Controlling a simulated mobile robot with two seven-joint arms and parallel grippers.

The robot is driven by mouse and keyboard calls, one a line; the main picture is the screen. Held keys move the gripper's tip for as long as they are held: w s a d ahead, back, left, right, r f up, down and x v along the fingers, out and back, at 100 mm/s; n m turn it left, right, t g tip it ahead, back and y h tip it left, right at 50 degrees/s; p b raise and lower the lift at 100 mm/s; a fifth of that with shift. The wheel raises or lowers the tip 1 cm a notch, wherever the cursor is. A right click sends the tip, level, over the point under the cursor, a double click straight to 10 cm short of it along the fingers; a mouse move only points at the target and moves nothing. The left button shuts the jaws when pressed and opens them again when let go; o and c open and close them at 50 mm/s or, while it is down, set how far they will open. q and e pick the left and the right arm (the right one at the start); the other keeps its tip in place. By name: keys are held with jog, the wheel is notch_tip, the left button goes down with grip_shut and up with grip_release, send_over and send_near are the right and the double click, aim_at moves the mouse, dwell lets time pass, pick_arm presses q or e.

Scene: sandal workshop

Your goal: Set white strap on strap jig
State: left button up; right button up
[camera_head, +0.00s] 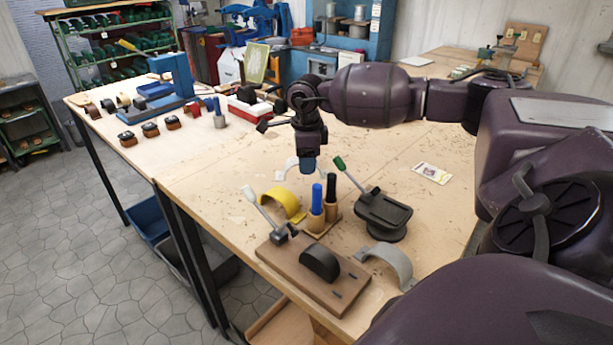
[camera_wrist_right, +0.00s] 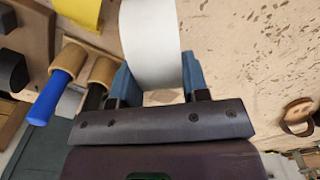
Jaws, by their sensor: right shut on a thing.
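My right gripper (camera_head: 307,166) has blue fingers pointing down over the middle of the table. It is shut on the white strap (camera_head: 287,168), a curved band. In the right wrist view the white strap (camera_wrist_right: 150,45) lies between the two blue fingers of the right gripper (camera_wrist_right: 158,80). The strap jig (camera_head: 345,297) is a brown board near the table's front edge, with a black rounded form (camera_head: 319,263) and a lever clamp (camera_head: 263,208). The strap is behind the jig and apart from it. My left gripper is not in view.
A holder with blue and black handled tools (camera_head: 317,207) stands between strap and jig. A yellow strap (camera_head: 283,204) lies left of it, a grey strap (camera_head: 390,262) right of the jig. A dark green-handled fixture (camera_head: 384,214) and a card (camera_head: 432,174) are to the right.

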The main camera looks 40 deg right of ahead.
jog(key=shift+f, duration=2.4)
jog(key=shift+f, duration=0.15)
jog(key=o, duration=0.9)
notch_tip(320, 180, up, 12)
jog(key=shift+r, duration=0.15)
jog(key=shift+r, duration=0.1)
